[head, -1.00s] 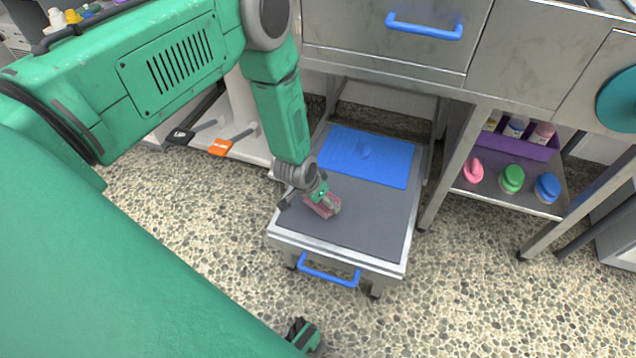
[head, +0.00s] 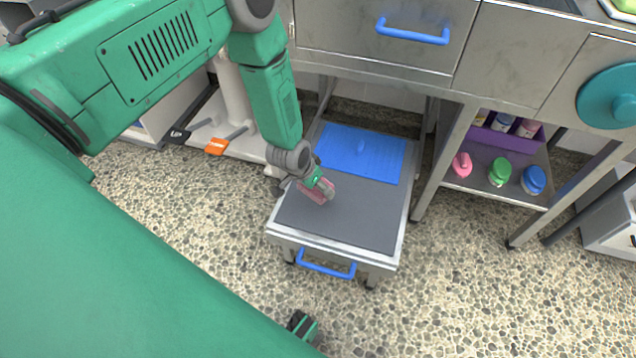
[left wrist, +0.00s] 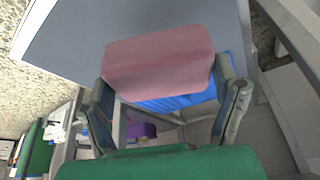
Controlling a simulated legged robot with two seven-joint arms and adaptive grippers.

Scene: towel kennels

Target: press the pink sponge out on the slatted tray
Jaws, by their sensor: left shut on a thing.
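The pink sponge (head: 316,193) is held in my left gripper (head: 322,188), over the grey top of the low cart. In the left wrist view the sponge (left wrist: 158,62) sits between the two fingers of the left gripper (left wrist: 165,88). The blue slatted tray (head: 363,153) lies on the back half of the cart top, behind the sponge. In the left wrist view a strip of the blue tray (left wrist: 180,101) shows past the sponge. I cannot tell the exact height of the sponge above the cart. My right gripper (head: 302,326) shows only in part at the bottom edge of the head view.
The low cart (head: 330,243) has a blue handle (head: 326,264) at its front. A steel counter with drawers (head: 385,40) stands behind it. To the right, a shelf holds pink, green and blue-lidded bottles (head: 499,171) and a purple bin (head: 506,139). Open pebbled floor lies in front.

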